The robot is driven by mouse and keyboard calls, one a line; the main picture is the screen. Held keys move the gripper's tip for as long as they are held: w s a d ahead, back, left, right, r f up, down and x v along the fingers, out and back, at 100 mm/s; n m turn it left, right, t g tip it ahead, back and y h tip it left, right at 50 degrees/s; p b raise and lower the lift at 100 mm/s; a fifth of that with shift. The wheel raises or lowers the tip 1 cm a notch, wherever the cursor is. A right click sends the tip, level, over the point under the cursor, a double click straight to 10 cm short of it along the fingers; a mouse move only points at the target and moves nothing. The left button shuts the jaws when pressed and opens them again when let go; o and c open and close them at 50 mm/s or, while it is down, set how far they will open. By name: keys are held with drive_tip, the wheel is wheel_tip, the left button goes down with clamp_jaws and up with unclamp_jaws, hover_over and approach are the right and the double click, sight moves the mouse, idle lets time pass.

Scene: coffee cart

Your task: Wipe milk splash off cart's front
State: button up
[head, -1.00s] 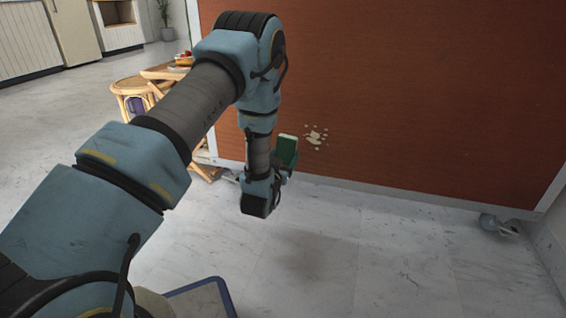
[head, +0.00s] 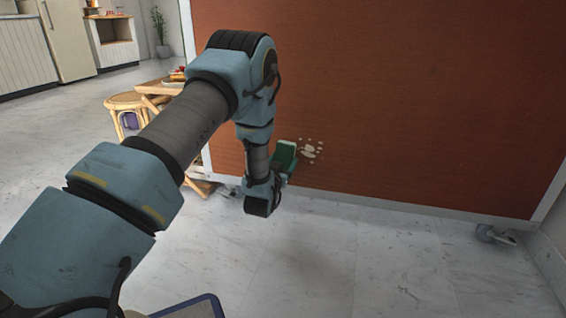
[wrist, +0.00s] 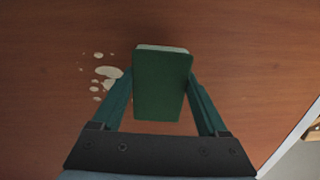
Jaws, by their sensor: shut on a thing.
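The milk splash (head: 310,150) is a cream-coloured patch with several small drops on the red-brown front panel of the cart (head: 420,100). It also shows in the wrist view (wrist: 107,73), left of my gripper. My gripper (wrist: 160,90) is shut on a green block-like sponge with a pale face (wrist: 161,85), one finger on each side. In the head view the sponge (head: 285,152) is just left of the splash, close to the panel. I cannot tell whether it touches the panel. Part of my gripper is hidden behind my arm in the head view.
A caster wheel (head: 494,235) sits under the cart's right end. A round wooden stool (head: 135,102) and a small table with food (head: 160,86) stand at the left. A blue-edged object (head: 192,307) lies at the bottom.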

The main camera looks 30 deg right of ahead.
drive_tip(key=shift+x, duration=0.95)
idle(0.4)
